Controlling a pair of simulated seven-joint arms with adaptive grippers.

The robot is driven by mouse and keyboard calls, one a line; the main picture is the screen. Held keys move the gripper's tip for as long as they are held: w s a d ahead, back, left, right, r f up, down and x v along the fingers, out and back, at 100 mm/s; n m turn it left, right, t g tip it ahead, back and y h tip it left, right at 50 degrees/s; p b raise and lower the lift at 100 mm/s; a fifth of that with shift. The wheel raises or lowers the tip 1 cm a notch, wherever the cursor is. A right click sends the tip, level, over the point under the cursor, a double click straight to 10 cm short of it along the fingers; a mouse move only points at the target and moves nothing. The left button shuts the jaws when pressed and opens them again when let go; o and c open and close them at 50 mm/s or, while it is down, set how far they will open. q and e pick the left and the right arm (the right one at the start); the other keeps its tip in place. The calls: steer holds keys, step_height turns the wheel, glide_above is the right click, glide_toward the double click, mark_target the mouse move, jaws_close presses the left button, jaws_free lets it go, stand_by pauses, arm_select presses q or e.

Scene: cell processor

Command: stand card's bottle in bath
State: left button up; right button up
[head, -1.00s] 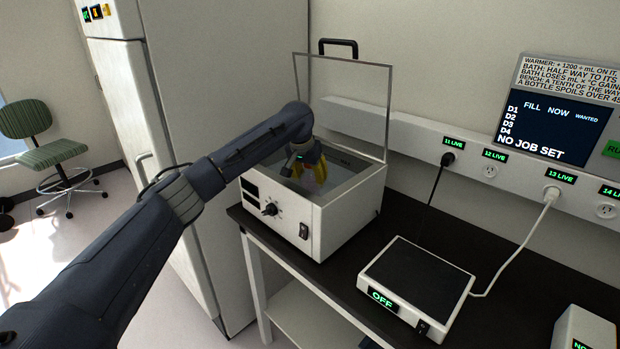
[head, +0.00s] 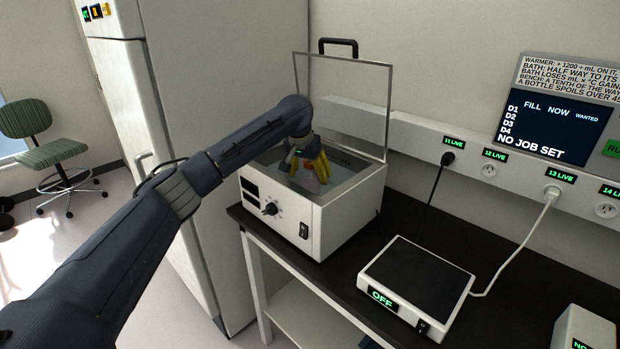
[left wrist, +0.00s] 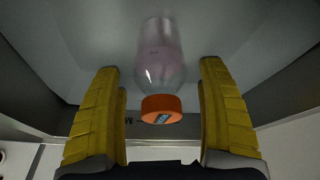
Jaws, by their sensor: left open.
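The bath (head: 330,215) is a white box with a dial and its clear lid raised, on the dark bench. My left gripper (head: 308,176), with yellow fingers, is over its opening. In the left wrist view a clear bottle with pinkish contents (left wrist: 161,55) and an orange cap (left wrist: 161,108) is inside the grey bath. My left gripper (left wrist: 159,68) is open, one finger on each side of the bottle with a gap at both. The cap is toward the camera; the bottle's base contact is hard to tell. The card is not identifiable. My right gripper is out of view.
The raised lid (head: 350,95) stands behind the bath opening. A warmer plate reading OFF (head: 415,280) sits to the right, its white cord running to a wall socket. A tall white cabinet (head: 230,130) is close on the left. Bare bench lies between bath and plate.

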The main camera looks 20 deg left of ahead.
arm_select(q)
steer(key=v, duration=1)
steer(key=shift+r, duration=0.1)
stand_by(1.1)
